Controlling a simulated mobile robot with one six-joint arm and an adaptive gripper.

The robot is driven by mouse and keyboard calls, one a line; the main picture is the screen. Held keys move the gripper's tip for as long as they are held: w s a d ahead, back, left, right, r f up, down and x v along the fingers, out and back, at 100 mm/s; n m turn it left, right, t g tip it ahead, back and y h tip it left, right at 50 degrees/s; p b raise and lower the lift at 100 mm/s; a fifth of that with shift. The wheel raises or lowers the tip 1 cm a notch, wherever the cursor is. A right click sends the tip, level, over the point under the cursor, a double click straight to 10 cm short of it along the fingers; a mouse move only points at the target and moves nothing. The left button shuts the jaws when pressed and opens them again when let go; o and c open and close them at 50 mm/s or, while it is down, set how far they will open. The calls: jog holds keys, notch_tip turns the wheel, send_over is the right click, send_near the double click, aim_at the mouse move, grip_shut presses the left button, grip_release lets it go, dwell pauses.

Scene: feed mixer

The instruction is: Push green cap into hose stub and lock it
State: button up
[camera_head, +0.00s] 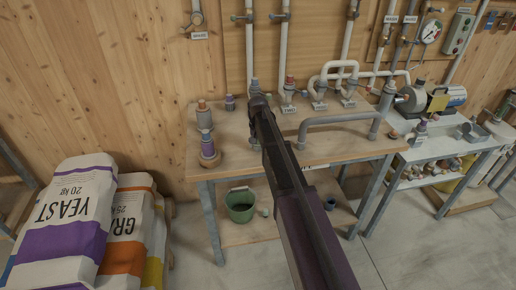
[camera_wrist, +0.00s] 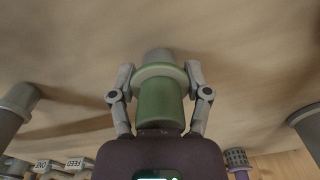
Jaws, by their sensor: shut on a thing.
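In the wrist view the green cap (camera_wrist: 160,104) sits between the two fingers of my gripper (camera_wrist: 160,72), which is shut on it. The cap has a wide pale green flange, and a grey round end (camera_wrist: 158,55) shows beyond it. I cannot tell whether that grey end is part of the cap or the hose stub. In the head view my gripper (camera_head: 259,103) is over the back of the wooden bench (camera_head: 235,150), near a grey upright fitting (camera_head: 255,85). The cap is hidden there, and no lock is clear to see.
Labelled pipe fittings (camera_head: 319,104) and a bent grey pipe (camera_head: 335,118) stand right of my arm. A grey fitting with an orange top (camera_head: 203,115) stands left. A green bucket (camera_head: 240,207) is under the bench; feed sacks (camera_head: 70,225) are at lower left.

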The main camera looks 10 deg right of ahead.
jog(key=shift+f, duration=0.1)
dwell(0.3)
jog(key=o, duration=1.3)
jog(key=shift+f, duration=0.15)
notch_tip(320, 180, up, 3)
jog(key=shift+f+p, duration=0.1)
jog(key=shift+p, duration=1.1)
notch_tip(320, 180, up, 3)
jog(key=p, duration=0.2)
jog(key=shift+s+d+p, duration=0.15)
jog(key=shift+p, duration=0.25)
notch_tip(320, 180, up, 8)
jog(key=p, duration=0.8)
jog(key=shift+s, duration=0.15)
